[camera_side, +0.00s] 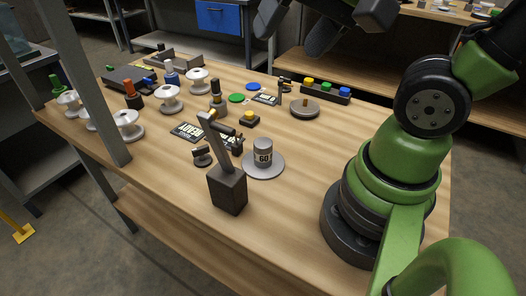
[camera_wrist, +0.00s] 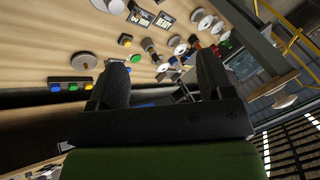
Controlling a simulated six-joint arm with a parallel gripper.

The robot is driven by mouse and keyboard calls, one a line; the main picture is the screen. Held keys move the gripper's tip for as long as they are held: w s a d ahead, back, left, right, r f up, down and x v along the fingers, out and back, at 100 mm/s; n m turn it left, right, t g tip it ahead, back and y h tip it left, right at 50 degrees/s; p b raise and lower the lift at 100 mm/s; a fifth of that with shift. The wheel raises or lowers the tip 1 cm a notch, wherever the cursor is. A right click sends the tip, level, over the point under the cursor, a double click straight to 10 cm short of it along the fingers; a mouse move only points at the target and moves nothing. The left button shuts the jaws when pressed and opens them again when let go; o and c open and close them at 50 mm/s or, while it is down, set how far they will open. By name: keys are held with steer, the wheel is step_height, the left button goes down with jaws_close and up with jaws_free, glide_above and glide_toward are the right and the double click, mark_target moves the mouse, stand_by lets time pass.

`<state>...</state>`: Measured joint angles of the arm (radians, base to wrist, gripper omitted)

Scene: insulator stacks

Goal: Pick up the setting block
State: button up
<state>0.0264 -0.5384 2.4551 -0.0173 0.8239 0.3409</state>
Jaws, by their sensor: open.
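No object is plainly recognisable as the setting block. A grey cylinder marked 60 (camera_side: 263,152) stands upright on a round pale plate (camera_side: 262,170) near the table's front. A dark block (camera_side: 228,190) with a tilted grey arm stands in front of it. A small dark block with a yellow top (camera_side: 249,120) sits farther back; it also shows in the wrist view (camera_wrist: 125,40). My gripper (camera_side: 288,38) is open and empty, high above the table's back edge and apart from these things. Its two fingers (camera_wrist: 162,78) show wide apart in the wrist view.
White spool-like insulators (camera_side: 127,122) stand along the left. Black cards (camera_side: 186,131) lie in the middle. A button box (camera_side: 325,92) and a round disc with a peg (camera_side: 304,108) are at the back right. The right front of the wooden table (camera_side: 300,215) is clear.

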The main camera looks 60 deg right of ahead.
steer(key=w+d+f+m+g+h, duration=0.1)
steer(key=w+d+f+m+g, duration=0.4)
steer(key=f+m, duration=0.5)
steer(key=m+g, duration=0.1)
steer(key=m, duration=0.8)
glide_above(263, 142)
steer(key=f, duration=0.8)
steer(key=shift+s, duration=0.25)
step_height(263, 142, down, 4)
steer(key=shift+f, duration=0.1)
steer(key=shift+w+f, duration=0.2)
steer(key=shift+f, duration=2.8)
jaws_close()
steer(key=shift+r, duration=0.1)
